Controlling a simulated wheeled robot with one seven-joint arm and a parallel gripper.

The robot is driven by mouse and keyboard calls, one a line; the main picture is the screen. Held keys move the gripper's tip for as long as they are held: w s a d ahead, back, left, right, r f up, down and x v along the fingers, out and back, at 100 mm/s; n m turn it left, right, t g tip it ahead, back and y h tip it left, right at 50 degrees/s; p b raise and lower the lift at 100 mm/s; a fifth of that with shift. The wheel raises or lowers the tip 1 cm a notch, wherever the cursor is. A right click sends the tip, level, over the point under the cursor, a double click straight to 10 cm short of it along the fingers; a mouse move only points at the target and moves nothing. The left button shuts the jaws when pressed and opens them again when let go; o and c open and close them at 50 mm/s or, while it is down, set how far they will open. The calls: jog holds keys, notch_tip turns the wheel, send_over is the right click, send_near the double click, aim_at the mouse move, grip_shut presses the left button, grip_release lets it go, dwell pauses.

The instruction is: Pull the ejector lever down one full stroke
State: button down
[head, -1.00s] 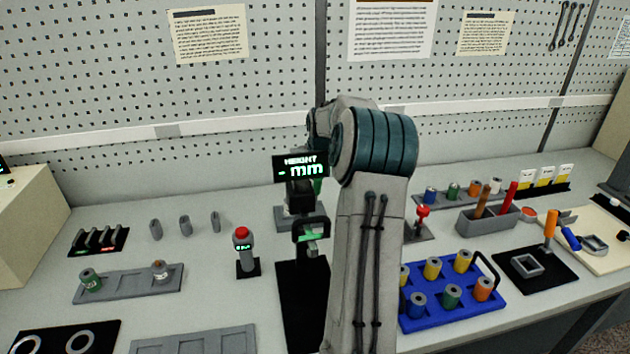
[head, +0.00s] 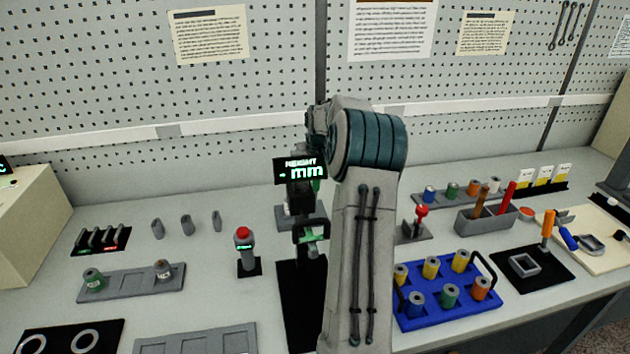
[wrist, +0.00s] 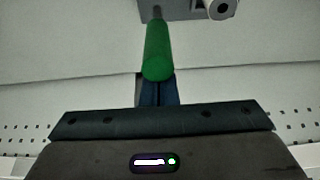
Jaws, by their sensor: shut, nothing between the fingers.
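A green lever handle (wrist: 158,48) runs up the middle of the wrist view to a grey body (wrist: 182,10) at the top edge. It appears to be the ejector lever. My gripper (wrist: 156,92) is shut and empty, with its dark fingers at the near end of the handle. I cannot tell whether they touch it. In the head view, part of a green handle (head: 317,185) shows beside the height display, and my arm hides much of that area, including the gripper.
The height display (head: 300,171) stands above a black base (head: 300,300) beside my arm. A red-topped post (head: 245,250) is to the left. A blue rack (head: 450,312) of spools and a red-knobbed lever (head: 421,212) are to the right. The front left holds a grey tray (head: 195,342).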

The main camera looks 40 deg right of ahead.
jog(key=shift+w+d, duration=0.1)
jog(key=shift+w, duration=0.05)
jog(key=shift+w+d+p, duration=0.3)
jog(key=shift+w+p, duration=0.35)
jog(key=shift+w+d+f, duration=0.1)
jog(key=shift+w, duration=0.15)
jog(key=shift+w+d+f+p, duration=0.15)
jog(key=shift+w+d+p, duration=0.05)
jog(key=shift+w+p, duration=0.3)
jog(key=shift+w+d, duration=0.1)
notch_tip(320, 180, up, 9)
jog(key=p, duration=0.6)
jog(key=shift+w+d+p, duration=0.2)
jog(key=shift+w+p, duration=0.2)
